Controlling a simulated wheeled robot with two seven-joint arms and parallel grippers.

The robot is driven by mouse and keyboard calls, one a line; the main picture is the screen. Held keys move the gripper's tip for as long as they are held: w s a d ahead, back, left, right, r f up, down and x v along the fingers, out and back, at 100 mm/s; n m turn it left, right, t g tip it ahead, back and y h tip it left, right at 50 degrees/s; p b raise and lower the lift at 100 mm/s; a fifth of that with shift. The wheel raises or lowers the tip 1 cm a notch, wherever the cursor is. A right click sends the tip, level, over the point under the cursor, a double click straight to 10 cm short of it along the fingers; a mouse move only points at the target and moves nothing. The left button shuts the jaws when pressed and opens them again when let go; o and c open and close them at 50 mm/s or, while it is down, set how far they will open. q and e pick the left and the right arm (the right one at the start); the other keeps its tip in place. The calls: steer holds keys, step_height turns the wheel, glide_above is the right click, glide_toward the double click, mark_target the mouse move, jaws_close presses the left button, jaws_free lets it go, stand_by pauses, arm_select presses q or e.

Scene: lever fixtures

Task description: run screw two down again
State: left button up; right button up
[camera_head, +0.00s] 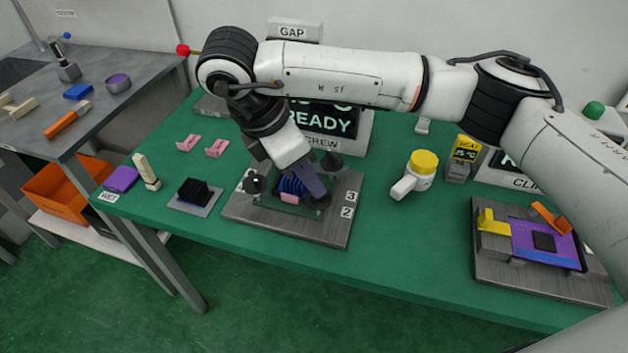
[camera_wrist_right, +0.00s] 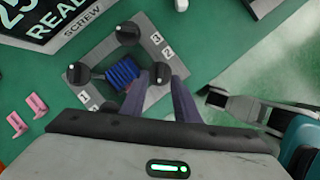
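The screw fixture is a grey plate (camera_head: 335,232) on the green table, with a blue finned block (camera_head: 291,184) at its middle. It also shows in the wrist view (camera_wrist_right: 108,52), with black screw knobs at its left (camera_wrist_right: 83,72), top (camera_wrist_right: 127,33) and right (camera_wrist_right: 162,72). Labels 3 and 2 sit by its right corner; label 1 is at lower left. My right gripper (camera_head: 318,196) is low over the plate, fingers apart. In the wrist view its fingertips (camera_wrist_right: 162,78) lie either side of the right knob; contact cannot be told. My left gripper is not identifiable.
A display reading READY, marked SCREW (camera_head: 350,135), stands behind the plate. A black finned block (camera_head: 194,190) and pink clips (camera_head: 216,147) lie left. Green table between is clear.

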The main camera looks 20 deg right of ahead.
steer(key=v, duration=0.6)
steer(key=shift+a+r, duration=0.2)
steer(key=shift+r, duration=0.1)
steer(key=shift+s, duration=0.1)
